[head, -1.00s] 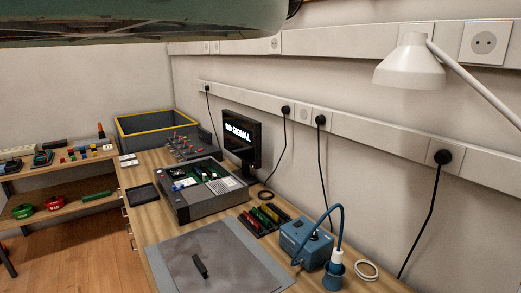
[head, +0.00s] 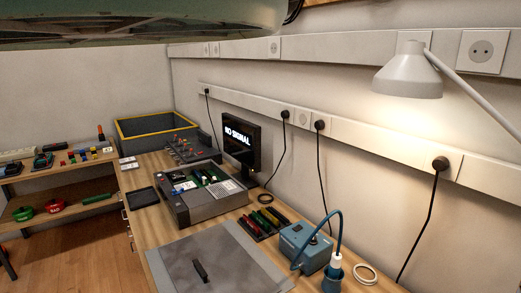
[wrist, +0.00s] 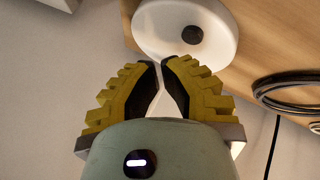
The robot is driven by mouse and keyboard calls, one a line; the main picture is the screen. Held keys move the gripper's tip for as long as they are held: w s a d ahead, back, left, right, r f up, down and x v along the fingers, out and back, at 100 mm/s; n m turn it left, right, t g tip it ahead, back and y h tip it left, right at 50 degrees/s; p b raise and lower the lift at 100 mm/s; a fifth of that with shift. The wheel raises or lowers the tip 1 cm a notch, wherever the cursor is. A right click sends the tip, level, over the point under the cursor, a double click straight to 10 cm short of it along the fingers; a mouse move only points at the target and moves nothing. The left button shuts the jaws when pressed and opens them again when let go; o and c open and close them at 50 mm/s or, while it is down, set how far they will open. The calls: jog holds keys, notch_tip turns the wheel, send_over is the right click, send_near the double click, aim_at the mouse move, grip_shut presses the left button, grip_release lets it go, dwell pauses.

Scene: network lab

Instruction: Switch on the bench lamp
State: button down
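The bench lamp's white shade (head: 408,76) hangs on a slanted arm at the upper right in the head view. Warm light falls below it on the wall and bench, so the lamp is lit. In the wrist view, the lamp's round white base (wrist: 155,27) lies on the wood, with a dark round button (wrist: 193,35) on it. My gripper (wrist: 160,64) has yellow ribbed fingers with dark pads. Its fingertips are together, with nothing seen between them. They overlap the base's edge in the picture, a little apart from the button. My gripper does not show in the head view.
In the wrist view, a coiled black cable (wrist: 291,93) lies right of the base. The head view shows a blue box (head: 304,242), a grey mat (head: 218,262), an opened device (head: 205,196) and a monitor (head: 241,142) on the bench. Wall sockets with plugged cables line the wall.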

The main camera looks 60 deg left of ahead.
notch_tip(320, 180, up, 6)
jog(key=p, duration=0.3)
jog(key=shift+f+p, duration=0.2)
jog(key=shift+p, duration=0.1)
